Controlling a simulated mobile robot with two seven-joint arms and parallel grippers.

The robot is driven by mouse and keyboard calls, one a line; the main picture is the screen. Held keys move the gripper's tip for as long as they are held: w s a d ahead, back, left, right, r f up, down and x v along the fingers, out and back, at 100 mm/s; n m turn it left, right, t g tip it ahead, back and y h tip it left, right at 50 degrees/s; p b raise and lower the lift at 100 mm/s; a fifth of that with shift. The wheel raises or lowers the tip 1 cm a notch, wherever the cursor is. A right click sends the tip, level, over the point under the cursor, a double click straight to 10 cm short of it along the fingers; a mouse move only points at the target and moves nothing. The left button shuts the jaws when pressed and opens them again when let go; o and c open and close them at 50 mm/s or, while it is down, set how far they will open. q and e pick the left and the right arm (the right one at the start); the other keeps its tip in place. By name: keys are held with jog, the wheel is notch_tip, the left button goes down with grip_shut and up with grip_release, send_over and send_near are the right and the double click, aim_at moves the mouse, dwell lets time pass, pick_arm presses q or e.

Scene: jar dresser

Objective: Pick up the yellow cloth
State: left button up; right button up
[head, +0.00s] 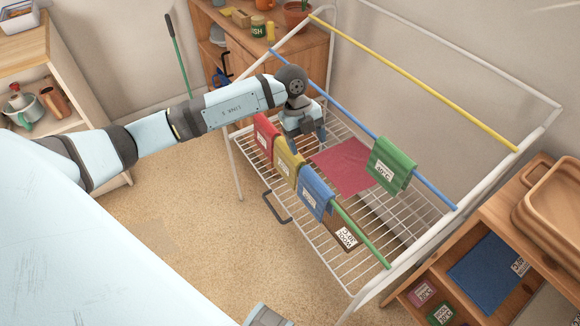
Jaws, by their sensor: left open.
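The yellow cloth (284,160) hangs folded over the front green rod of the drying rack, with a white label on its front. It sits between a red cloth (264,135) and a blue cloth (315,194) on the same rod. My left gripper (307,138) is open and empty. It points downward just behind the rod, close to the upper end of the yellow cloth. I cannot tell whether it touches the cloth.
A green cloth (391,165) hangs on the blue rod (350,118). A yellow rod (420,80) runs behind. Wooden shelves (490,215) stand at right. The floor at left is clear.

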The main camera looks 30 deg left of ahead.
aim_at(290, 156)
pick_arm(q)
jog(key=a+y, duration=0.1)
jog(key=a, duration=0.1)
jog(key=w+a+n+y, duration=0.1)
jog(key=a, duration=0.2)
jog(key=w+a+r+n+y+b, duration=0.1)
jog(key=a, duration=0.1)
jog(key=shift+w+a+y, duration=0.1)
jog(key=shift+a+y, duration=0.1)
jog(key=shift+y, duration=0.1)
notch_tip(290, 156, down, 7)
jog(key=shift+f, duration=0.1)
jog(key=shift+d+f+b, duration=0.2)
jog(key=shift+f+b, duration=0.1)
jog(key=shift+f, duration=1.2)
jog(key=shift+d+f+b, duration=0.2)
jog(key=shift+f+b, duration=0.05)
jog(key=shift+f, duration=1.25)
jog(key=shift+c, duration=0.5)
jog(key=c, duration=0.9)
